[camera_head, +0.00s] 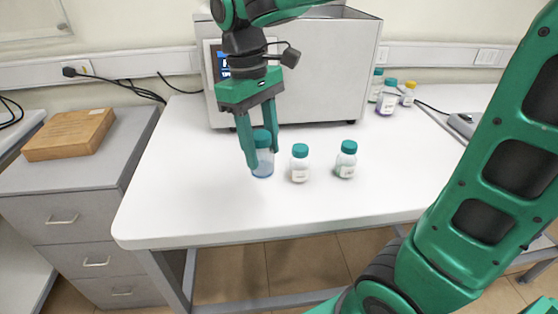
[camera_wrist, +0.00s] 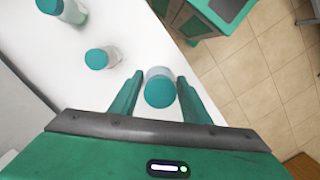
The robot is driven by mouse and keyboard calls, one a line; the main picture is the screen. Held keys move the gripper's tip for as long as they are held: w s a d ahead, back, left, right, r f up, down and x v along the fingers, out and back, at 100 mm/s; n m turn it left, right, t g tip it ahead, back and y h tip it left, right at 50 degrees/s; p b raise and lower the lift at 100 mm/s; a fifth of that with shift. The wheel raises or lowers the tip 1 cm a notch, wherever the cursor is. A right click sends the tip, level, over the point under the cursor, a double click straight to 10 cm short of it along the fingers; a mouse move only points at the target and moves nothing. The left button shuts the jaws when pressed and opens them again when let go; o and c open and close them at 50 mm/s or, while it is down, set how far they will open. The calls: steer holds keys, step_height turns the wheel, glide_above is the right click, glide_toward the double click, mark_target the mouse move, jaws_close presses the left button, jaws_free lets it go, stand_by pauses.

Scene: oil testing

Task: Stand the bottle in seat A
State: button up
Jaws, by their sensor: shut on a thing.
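My gripper (camera_head: 260,150) is shut on a clear bottle (camera_head: 264,168) with a teal cap and bluish contents. The bottle is upright, at or just above the white table; I cannot tell whether its base touches. In the wrist view, the bottle's cap (camera_wrist: 159,92) shows between the two fingers of my gripper (camera_wrist: 157,95). Two similar teal-capped bottles stand to its right: a middle bottle (camera_head: 300,166) and a right bottle (camera_head: 345,162). No seat marked A can be made out in either view.
The white table (camera_head: 190,205) is clear at its front left. A large grey machine (camera_head: 330,85) stands at the back. Several small bottles (camera_head: 387,102) stand to its right. A wooden box (camera_head: 70,135) lies on the drawer cabinet (camera_head: 65,215) at the left.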

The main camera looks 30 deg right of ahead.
steer(key=shift+w+d+f, duration=0.95)
steer(key=shift+w+f, duration=0.1)
steer(key=shift+f, duration=0.45)
steer(key=shift+w+d+f, duration=0.9)
steer(key=shift+w+f, duration=0.1)
steer(key=shift+f, duration=0.55)
steer(key=shift+w+d+f, duration=0.95)
steer(key=shift+w+f, duration=0.1)
steer(key=shift+f, duration=0.45)
steer(key=o, duration=1.3)
steer(key=shift+f, duration=0.1)
